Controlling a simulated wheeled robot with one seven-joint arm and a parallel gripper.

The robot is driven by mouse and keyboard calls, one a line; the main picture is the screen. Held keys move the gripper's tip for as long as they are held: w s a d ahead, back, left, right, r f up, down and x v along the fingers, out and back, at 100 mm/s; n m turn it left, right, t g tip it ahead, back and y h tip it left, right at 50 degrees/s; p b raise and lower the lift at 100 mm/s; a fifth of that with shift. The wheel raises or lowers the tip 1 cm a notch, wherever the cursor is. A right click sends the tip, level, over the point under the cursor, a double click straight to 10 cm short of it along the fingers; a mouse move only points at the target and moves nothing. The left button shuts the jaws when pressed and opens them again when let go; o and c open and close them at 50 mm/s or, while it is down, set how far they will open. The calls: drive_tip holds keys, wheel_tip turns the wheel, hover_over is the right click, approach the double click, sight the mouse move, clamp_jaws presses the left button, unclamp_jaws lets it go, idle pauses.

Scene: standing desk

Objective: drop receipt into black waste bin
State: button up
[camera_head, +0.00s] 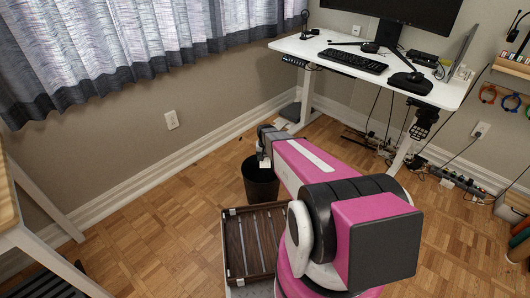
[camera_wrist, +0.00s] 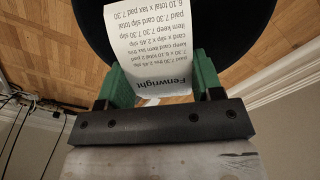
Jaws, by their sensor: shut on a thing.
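The receipt (camera_wrist: 150,50) is a white printed paper strip headed "Fenwright". In the wrist view it is held between the green fingers of my gripper (camera_wrist: 163,84), which is shut on it. The black waste bin (camera_head: 260,188) stands on the wood floor near the wall. In the head view my gripper (camera_head: 264,146) is above the bin, with a small white bit of the receipt (camera_head: 264,163) showing over its opening. In the wrist view the dark bin (camera_wrist: 235,28) fills the area behind the receipt. The bin's inside is too dark to make out.
A brown slatted tray or crate (camera_head: 232,246) is on the near side of the bin, partly behind my arm. A white standing desk (camera_head: 330,47) with keyboard and monitor stands at the back right. Cables run along the wall below it.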

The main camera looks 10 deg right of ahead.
drive_tip(key=shift+f, duration=2.95)
drive_tip(key=o, duration=1)
drive_tip(key=shift+c, duration=0.2)
drive_tip(key=shift+r, duration=0.1)
wheel_tip(320, 180, up, 11)
drive_tip(key=shift+f, duration=0.2)
drive_tip(key=s+r+n, duration=0.2)
drive_tip(key=s+r, duration=1.5)
drive_tip(key=s, duration=0.4)
drive_tip(key=shift+s, duration=0.15)
